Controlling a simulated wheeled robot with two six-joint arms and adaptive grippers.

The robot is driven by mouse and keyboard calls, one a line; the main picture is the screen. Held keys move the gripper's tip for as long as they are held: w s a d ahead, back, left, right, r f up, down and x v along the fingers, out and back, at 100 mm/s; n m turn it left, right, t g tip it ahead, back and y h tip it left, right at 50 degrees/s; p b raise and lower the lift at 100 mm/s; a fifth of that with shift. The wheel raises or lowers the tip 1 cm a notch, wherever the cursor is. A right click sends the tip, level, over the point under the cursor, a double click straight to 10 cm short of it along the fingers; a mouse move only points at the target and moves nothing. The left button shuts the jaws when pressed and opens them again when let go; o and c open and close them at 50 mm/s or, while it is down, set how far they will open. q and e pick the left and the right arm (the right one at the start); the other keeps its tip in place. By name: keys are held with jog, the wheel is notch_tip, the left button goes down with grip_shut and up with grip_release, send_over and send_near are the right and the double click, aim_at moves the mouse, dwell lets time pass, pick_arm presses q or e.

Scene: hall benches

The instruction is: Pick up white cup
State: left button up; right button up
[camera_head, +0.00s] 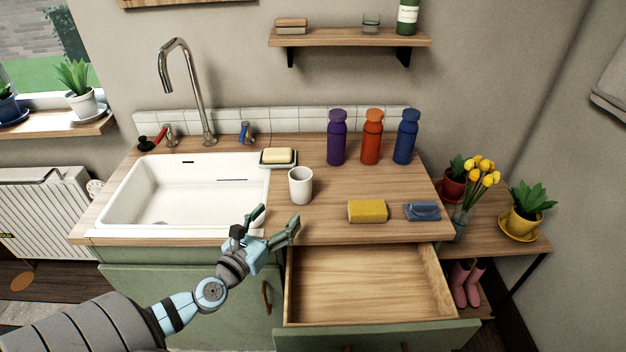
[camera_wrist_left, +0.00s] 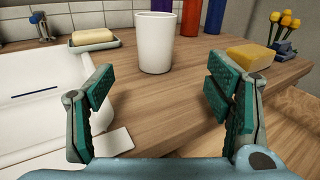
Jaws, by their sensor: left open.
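The white cup (camera_head: 300,186) stands upright on the wooden counter (camera_head: 350,222), just right of the sink. In the left wrist view the cup (camera_wrist_left: 154,42) is ahead of the fingers, between them in the picture and apart from both. My left gripper (camera_head: 278,222) is open and empty, in front of the cup near the counter's front edge. Its two green-padded fingers (camera_wrist_left: 160,100) are spread wide in the left wrist view. My right gripper is not in view.
A soap dish (camera_head: 278,163) with soap sits behind the cup, by the sink (camera_head: 180,232). Purple, orange and blue bottles (camera_head: 371,138) stand at the back. A yellow sponge (camera_head: 367,211) and blue brush (camera_head: 422,211) lie right. An empty drawer (camera_head: 365,280) is open below.

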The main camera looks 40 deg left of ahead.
pick_arm(q)
send_near(307, 176)
jog(key=shift+w+d+f, duration=0.15)
jog(key=shift+w+d, duration=0.05)
jog(key=shift+w, duration=0.05)
jog(key=w, duration=0.3)
jog(key=w+a, duration=0.1)
jog(key=w, duration=0.2)
jog(key=shift+w+a, duration=0.1)
jog(key=shift+w, duration=0.15)
jog(key=c, duration=1.3)
jog(key=shift+o, duration=0.2)
notch_tip(307, 176, up, 11)
jog(key=p, duration=1)
jog(key=s+d+r+m+g+h, duration=0.3)
jog(key=s+d+m+h, duration=0.3)
jog(key=s+d+h, duration=0.2)
jog(key=s+d+r+m+g+h, duration=0.4)
jog(key=s+d+h, duration=0.5)
jog(key=s+d, duration=0.3)
jog(key=d+r+m, duration=0.1)
jog(key=d+m, duration=0.1)
jog(key=d, duration=0.1)
jog(key=shift+d+r, duration=0.3)
jog(key=shift+d, duration=0.1)
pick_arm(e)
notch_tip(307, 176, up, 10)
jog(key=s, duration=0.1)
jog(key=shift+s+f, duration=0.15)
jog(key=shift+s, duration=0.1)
